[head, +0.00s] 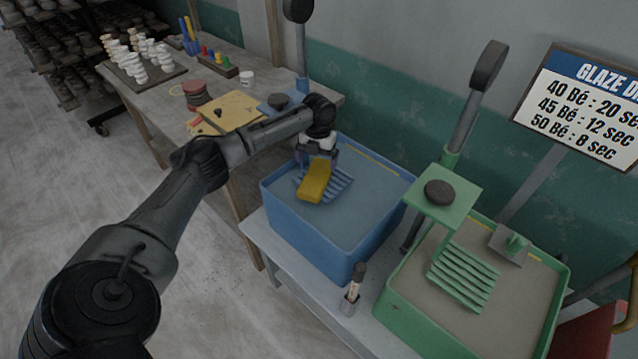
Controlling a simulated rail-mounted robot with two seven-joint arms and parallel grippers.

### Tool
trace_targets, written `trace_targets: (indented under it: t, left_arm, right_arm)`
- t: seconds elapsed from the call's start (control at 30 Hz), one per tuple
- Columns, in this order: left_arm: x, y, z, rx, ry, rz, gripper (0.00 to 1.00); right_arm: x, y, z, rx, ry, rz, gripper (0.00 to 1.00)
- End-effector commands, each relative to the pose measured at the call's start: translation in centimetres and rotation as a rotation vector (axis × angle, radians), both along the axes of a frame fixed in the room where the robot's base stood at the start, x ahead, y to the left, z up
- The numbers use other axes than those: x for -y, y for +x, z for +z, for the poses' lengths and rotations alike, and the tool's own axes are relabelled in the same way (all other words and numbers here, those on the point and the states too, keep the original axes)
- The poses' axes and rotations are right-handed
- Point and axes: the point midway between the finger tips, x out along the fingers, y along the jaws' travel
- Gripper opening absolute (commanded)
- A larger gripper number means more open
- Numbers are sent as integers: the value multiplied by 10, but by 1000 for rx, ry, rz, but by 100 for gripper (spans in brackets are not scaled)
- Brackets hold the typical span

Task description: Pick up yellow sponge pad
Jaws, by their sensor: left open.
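The yellow sponge pad (313,184) lies on a slatted blue rack (341,184) inside the blue tub (308,240). My left arm reaches in from the left, and its wrist bends down over the tub. My left gripper (319,160) is open and points down at the far end of the sponge pad. The fingertips are small and partly hidden, so I cannot tell whether they touch the pad. My right gripper is not in view.
A green tub (392,306) with a green slatted rack (465,279) stands to the right. A pen-like tool in a small holder (349,306) is in front, between the tubs. A wooden table (160,100) with cups and tools is behind left. A glaze sign (585,105) hangs right.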

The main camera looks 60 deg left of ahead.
Motion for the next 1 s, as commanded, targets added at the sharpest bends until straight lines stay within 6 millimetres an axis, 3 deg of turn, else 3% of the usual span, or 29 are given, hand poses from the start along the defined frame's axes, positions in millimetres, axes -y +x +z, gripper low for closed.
trace_targets:
  t: [0.27,0.6,0.87,1.0]
  left_arm:
    - [3,-2,-20,-1,0,0,100]
    - [8,-6,-60,-2,1,1,100]
    - [9,-6,-64,0,1,0,100]
    - [9,-6,-64,0,1,0,88]
  right_arm:
    - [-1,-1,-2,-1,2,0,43]
    - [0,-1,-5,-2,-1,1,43]
    - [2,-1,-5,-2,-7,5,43]
    - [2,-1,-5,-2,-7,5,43]
